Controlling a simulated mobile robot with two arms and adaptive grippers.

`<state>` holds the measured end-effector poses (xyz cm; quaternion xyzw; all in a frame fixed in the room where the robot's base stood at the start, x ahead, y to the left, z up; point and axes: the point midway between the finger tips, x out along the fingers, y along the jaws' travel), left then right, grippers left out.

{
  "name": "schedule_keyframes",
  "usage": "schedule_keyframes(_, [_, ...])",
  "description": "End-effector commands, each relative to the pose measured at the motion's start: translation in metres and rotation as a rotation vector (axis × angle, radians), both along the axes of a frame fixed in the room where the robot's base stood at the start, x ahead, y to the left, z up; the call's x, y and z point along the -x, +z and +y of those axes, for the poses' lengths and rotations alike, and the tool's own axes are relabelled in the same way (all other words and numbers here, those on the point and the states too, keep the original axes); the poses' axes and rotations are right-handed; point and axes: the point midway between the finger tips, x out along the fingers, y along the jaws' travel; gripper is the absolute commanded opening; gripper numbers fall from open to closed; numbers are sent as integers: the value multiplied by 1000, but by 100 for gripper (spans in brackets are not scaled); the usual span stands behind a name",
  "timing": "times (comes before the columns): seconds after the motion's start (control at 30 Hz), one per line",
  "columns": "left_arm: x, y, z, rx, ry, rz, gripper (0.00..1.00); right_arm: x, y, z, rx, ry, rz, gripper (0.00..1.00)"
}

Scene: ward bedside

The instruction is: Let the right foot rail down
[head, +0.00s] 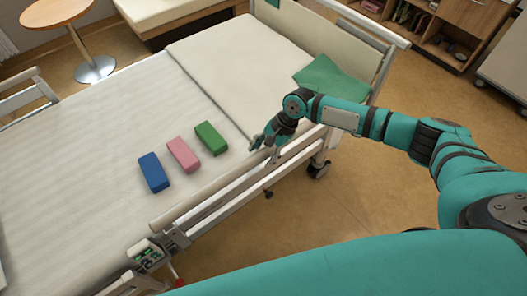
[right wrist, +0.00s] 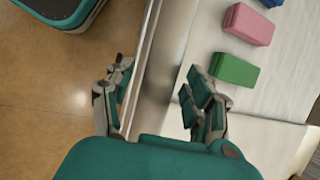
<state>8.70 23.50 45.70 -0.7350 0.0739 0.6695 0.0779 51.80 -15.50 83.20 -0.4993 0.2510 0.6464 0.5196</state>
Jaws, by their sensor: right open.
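A side rail (head: 222,200) with pale metal bars runs along the near long side of the bed and stands raised. It also shows in the right wrist view (right wrist: 150,65) as a long bar. My right gripper (head: 264,142) is at the rail's upper right end, above the bed edge. In the right wrist view my right gripper (right wrist: 158,80) is open, with fingers on both sides of the bar; I cannot tell whether they touch it. A small red part (head: 179,283) shows low near the rail's lower left end. My left gripper is not in view.
Blue (head: 153,172), pink (head: 183,154) and green (head: 211,138) blocks lie on the mattress (head: 80,150) near the rail. A green cloth or cushion (head: 330,76) is at the far right end. A round table (head: 57,14) stands beyond the bed. Floor beside the rail is clear.

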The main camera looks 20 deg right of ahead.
Motion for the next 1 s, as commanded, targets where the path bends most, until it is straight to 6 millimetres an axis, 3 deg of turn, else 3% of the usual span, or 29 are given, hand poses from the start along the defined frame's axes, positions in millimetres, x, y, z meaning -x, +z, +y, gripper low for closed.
schedule_keyframes(0.27, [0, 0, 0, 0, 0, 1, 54, 0, -1, 1, 0, 1, 0, 52])
schedule_keyframes(0.67, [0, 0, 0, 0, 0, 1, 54, 0, -1, 0, 0, 0, 1, 0])
schedule_keyframes(1.0, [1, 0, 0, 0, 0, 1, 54, 0, -1, 0, -1, 2, -4, 0])
